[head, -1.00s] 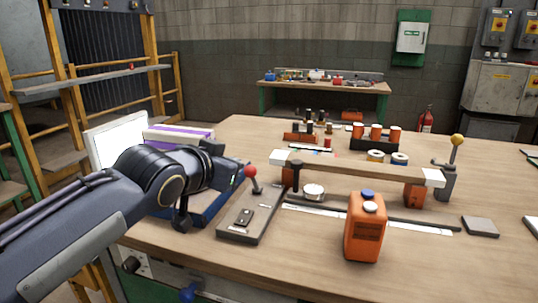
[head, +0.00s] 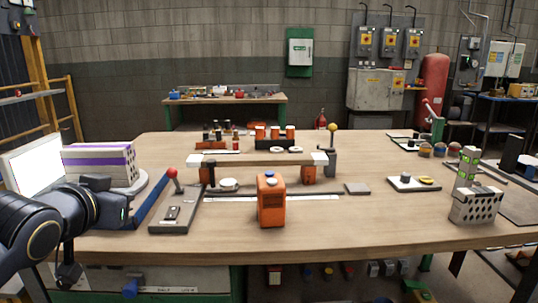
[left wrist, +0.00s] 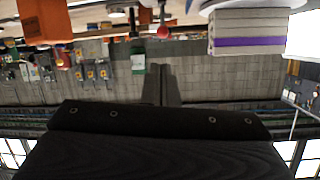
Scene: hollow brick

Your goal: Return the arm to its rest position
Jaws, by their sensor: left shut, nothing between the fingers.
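My left arm comes in from the left edge in the head view, at the left front corner of the workbench (head: 330,235). In the left wrist view my left gripper (left wrist: 162,72) is shut, its two dark fingers together with nothing between them. This view is upside down and looks across the room. A grey hollow brick (head: 475,208) with holes stands near the right front of the bench, well apart from my left arm. My right gripper is in neither view.
Near my left arm are a white screen (head: 33,165), a purple-and-white stack (head: 100,163) and a red-knobbed lever box (head: 175,212). An orange canister (head: 271,203) stands mid-bench before a raised plank (head: 240,160). The front centre-right is clear.

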